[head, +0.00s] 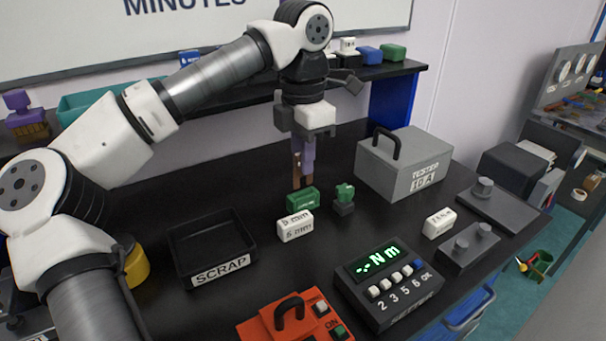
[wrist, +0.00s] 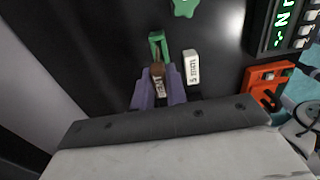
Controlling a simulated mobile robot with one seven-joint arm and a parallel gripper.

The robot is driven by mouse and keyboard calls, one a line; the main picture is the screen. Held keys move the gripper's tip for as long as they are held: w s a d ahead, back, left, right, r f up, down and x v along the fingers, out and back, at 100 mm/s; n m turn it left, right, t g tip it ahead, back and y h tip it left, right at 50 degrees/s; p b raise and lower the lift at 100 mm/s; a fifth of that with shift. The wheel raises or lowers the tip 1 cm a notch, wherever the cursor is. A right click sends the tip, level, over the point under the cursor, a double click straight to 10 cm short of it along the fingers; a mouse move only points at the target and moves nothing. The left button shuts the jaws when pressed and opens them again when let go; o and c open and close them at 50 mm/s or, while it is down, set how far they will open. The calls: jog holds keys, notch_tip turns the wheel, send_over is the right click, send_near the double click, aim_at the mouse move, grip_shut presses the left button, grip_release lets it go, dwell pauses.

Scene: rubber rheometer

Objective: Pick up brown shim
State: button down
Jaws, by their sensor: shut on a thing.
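The brown shim (head: 296,168) is a small brown piece between the purple fingers of my gripper (head: 303,178). In the wrist view the shim (wrist: 157,70) shows between the fingertips of my gripper (wrist: 158,92), with a whitish lettered part below it. My gripper is shut on it and points down, close behind a green block (head: 302,199). The green block also shows just past the shim in the wrist view (wrist: 158,45). I cannot tell whether the shim touches the block or the table.
A white lettered block (head: 295,226) stands in front of the green block. A green knobbed piece (head: 344,196) is to its right. The grey tester box (head: 402,165) stands further right, the black SCRAP tray (head: 214,245) left. The keypad display (head: 388,283) and an orange box (head: 296,322) are nearer.

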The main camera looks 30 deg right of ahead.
notch_tip(320, 180, up, 15)
jog(key=p, duration=0.4)
jog(key=shift+r, duration=0.2)
